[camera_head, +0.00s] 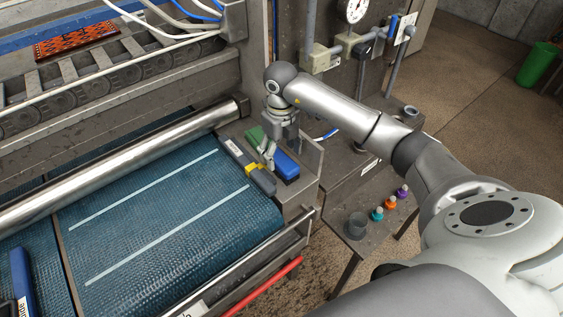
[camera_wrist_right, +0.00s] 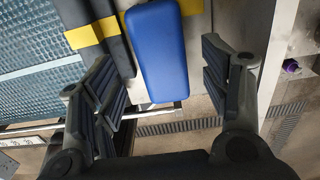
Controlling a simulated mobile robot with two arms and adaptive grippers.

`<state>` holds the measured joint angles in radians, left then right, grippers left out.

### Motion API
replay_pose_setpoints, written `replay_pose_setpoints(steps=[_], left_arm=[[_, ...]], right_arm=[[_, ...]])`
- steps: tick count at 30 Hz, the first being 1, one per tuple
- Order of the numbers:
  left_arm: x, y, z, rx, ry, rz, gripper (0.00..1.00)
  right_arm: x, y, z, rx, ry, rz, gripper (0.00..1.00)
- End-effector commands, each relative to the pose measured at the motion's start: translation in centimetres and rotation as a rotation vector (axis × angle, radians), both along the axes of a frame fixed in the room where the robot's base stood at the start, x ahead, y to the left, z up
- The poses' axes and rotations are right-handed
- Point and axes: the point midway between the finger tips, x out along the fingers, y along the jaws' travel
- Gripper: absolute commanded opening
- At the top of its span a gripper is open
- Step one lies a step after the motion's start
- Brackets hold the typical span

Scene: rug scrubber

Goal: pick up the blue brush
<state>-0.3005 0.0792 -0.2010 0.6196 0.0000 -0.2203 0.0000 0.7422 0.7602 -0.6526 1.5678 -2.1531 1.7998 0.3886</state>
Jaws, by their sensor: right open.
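The blue brush (camera_head: 286,167) lies on the ledge at the right end of the blue belt, beside a grey and yellow tool. In the right wrist view the blue brush (camera_wrist_right: 157,52) shows as a smooth blue block, seen from above. My right gripper (camera_head: 268,154) is over the ledge beside the brush, pointing down. In the wrist view its two fingers (camera_wrist_right: 160,75) are spread apart, with the brush's blue top in the gap between them and nothing gripped. Whether a finger touches the brush cannot be told. My left gripper is not in view.
The grey and yellow tool (camera_head: 248,166) lies close left of the brush, and a green object (camera_head: 255,137) lies behind. A raised metal plate (camera_head: 310,160) stands at the ledge's right. Small coloured bottles (camera_head: 390,202) and a dark cup (camera_head: 357,225) are on the side table.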

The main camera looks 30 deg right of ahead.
Motion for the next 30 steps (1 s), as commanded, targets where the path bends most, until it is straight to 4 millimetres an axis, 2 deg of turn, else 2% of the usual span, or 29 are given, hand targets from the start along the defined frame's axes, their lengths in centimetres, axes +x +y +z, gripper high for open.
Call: replay_pose_setpoints(steps=[4,9,17,27,30], left_arm=[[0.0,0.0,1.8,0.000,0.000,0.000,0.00],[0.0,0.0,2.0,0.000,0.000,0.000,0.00],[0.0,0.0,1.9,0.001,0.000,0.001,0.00],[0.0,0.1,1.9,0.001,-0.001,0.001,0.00],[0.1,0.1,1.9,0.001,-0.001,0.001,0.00]], right_arm=[[-0.2,-0.2,-2.0,0.002,0.006,-0.001,0.70],[0.0,-0.2,-4.1,0.002,0.002,0.000,0.70],[0.0,-0.2,-4.4,0.001,0.000,0.001,0.70],[0.0,-0.2,-4.4,0.001,0.000,0.000,0.26],[0.0,-0.2,-4.3,0.001,0.000,0.000,0.17]])
